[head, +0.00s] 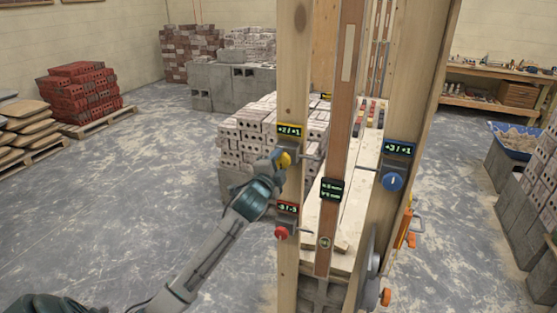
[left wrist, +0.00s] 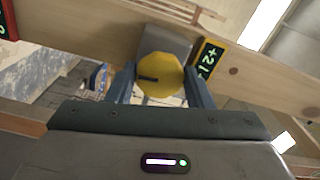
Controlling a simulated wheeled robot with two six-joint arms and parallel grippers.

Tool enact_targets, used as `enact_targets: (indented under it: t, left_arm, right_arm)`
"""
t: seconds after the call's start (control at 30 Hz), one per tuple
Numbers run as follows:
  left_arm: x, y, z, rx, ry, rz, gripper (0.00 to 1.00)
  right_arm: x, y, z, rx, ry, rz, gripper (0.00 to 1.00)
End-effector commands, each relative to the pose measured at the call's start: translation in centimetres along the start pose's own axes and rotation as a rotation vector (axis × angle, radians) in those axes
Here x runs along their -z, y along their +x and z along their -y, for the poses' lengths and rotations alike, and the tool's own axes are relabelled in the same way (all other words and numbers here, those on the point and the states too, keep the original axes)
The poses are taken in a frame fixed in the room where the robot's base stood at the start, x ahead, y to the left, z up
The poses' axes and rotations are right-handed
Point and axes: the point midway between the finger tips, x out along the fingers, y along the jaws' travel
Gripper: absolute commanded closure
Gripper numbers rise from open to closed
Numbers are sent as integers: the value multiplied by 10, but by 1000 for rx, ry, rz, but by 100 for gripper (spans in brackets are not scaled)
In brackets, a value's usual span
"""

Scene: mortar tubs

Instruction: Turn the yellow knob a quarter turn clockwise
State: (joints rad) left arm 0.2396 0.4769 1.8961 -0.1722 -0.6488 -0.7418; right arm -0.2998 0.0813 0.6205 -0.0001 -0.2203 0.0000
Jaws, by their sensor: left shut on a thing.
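The yellow knob (head: 285,159) sits on the left wooden post (head: 291,60), just below a small display reading about "+2 / +1" (head: 289,131). In the left wrist view the knob (left wrist: 161,74) is a round yellow disc with a dark mark from its middle toward the left. My left gripper (head: 276,170) reaches it from the lower left. In the left wrist view its two fingers stand on either side of the knob, and the left gripper (left wrist: 161,86) is shut on it. My right gripper is not in view.
A red knob (head: 281,232) with its display sits lower on the same post. A blue knob (head: 392,182) is on the right post. A brown level-like bar (head: 342,120) stands between them.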

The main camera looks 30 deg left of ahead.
Motion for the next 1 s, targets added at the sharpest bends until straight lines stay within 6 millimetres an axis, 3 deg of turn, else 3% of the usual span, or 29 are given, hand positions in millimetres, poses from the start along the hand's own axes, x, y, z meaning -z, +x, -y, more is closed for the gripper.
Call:
enact_targets:
  t: [0.67, 0.7, 0.77, 1.0]
  left_arm:
    - [0, 0, 0, 1, 57, -1, 76]
    - [0, 0, 0, 1, 56, -1, 46]
    - [0, 0, 0, 1, 56, -1, 34]
    - [0, 0, 0, 1, 56, 0, 31]
  right_arm:
    - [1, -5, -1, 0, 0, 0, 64]
    - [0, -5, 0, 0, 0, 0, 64]
    - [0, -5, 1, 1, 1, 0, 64]
    - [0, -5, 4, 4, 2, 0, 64]
